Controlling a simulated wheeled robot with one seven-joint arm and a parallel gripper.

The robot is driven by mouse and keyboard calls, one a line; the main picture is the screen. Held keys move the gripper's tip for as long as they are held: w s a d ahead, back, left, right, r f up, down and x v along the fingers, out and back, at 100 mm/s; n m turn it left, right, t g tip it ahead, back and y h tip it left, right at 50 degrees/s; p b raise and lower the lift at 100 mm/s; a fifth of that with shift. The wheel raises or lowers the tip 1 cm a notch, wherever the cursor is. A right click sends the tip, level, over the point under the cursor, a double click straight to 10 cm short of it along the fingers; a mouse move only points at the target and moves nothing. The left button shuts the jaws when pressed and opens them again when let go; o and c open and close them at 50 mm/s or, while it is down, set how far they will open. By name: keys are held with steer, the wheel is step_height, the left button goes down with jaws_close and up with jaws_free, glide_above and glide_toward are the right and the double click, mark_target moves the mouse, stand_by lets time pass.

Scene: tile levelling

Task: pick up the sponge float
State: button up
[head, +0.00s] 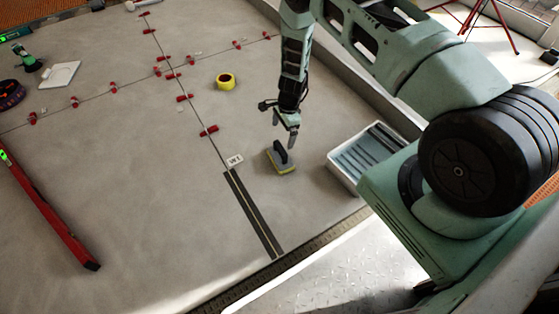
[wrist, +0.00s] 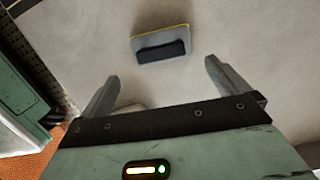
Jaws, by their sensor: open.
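The sponge float (head: 284,162) lies on the grey tiled floor in the head view. It has a yellow sponge edge, a grey plate and a black handle on top. In the wrist view the float (wrist: 160,45) lies ahead of the fingertips and between their lines, its black handle facing me. My gripper (head: 287,137) points down just above and slightly beyond the float in the head view. In the wrist view my gripper (wrist: 163,75) is open, its two fingers wide apart with nothing between them.
A white tray (head: 338,174) with grey slats stands right of the float. A yellow tape roll (head: 226,81), red tile clips (head: 209,130) and a small label (head: 235,160) lie on the floor. A dark strip (head: 252,213) and a red level (head: 45,212) lie nearer. Bare floor surrounds the float.

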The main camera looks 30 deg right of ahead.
mark_target(280, 148)
steer(key=f, duration=0.2)
steer(key=f+b, duration=0.1)
steer(key=f, duration=0.1)
steer(key=a+f+b, duration=0.1)
steer(key=f, duration=0.1)
steer(key=shift+f, duration=0.1)
steer(key=f+b, duration=0.4)
steer(key=f, duration=0.1)
steer(key=shift+a+f, duration=0.15)
steer(key=shift+a, duration=0.05)
steer(key=c, duration=1.1)
steer(key=shift+c, duration=0.2)
